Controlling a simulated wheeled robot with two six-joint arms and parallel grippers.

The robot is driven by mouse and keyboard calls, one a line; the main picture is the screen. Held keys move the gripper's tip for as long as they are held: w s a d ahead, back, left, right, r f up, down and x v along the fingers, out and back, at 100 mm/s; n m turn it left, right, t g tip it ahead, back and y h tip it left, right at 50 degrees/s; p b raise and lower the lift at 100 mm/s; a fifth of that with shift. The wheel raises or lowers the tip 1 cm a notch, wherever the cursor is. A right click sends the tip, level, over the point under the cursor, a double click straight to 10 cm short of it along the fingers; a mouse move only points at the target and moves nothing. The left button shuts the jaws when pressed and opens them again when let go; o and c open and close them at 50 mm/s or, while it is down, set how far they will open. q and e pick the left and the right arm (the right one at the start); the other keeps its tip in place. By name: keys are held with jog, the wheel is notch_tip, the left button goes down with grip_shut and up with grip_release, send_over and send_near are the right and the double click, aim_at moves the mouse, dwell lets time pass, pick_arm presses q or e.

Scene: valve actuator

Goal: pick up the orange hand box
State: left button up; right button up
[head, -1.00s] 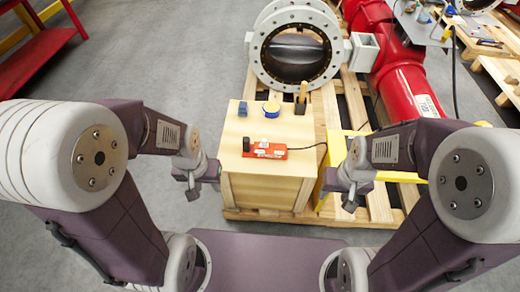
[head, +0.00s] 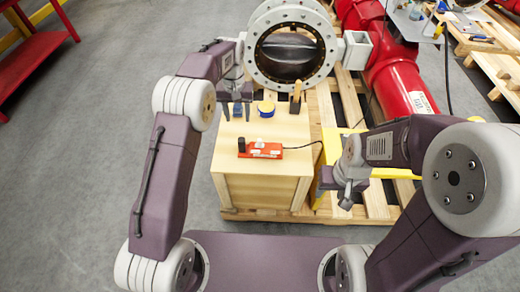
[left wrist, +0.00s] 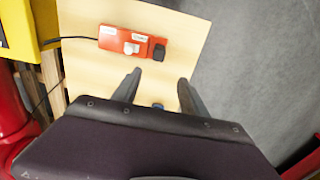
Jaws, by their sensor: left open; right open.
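The orange hand box (head: 262,150) lies flat on top of the wooden crate (head: 262,190), with a black knob at its left end and a cable leaving its right end. In the left wrist view the hand box (left wrist: 126,41) lies beyond my fingertips, clear of them. My left gripper (head: 237,112) is open above the far left part of the crate top, over a small blue item; its two fingers also show in the left wrist view (left wrist: 160,88). My right gripper (head: 347,196) is open and empty, to the right of the crate and apart from the hand box.
A blue and yellow roll (head: 266,109) and a wooden-handled brush (head: 296,100) stand along the crate's far edge. A large grey-white valve (head: 291,45) and red pipe (head: 388,65) are behind. A yellow frame (head: 335,150) stands right of the crate. The crate top around the hand box is clear.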

aim_at(241, 139)
pick_arm(q)
jog(key=f, duration=0.7)
jog(key=shift+s+d+f, duration=0.2)
jog(key=shift+s+f, duration=0.05)
jog(key=shift+f, duration=0.1)
jog(key=shift+s+d+f, duration=0.1)
jog(key=shift+f, duration=1.25)
jog(key=shift+s+f, duration=0.1)
jog(key=shift+f, duration=1.2)
grip_shut()
jog(key=shift+r, duration=0.1)
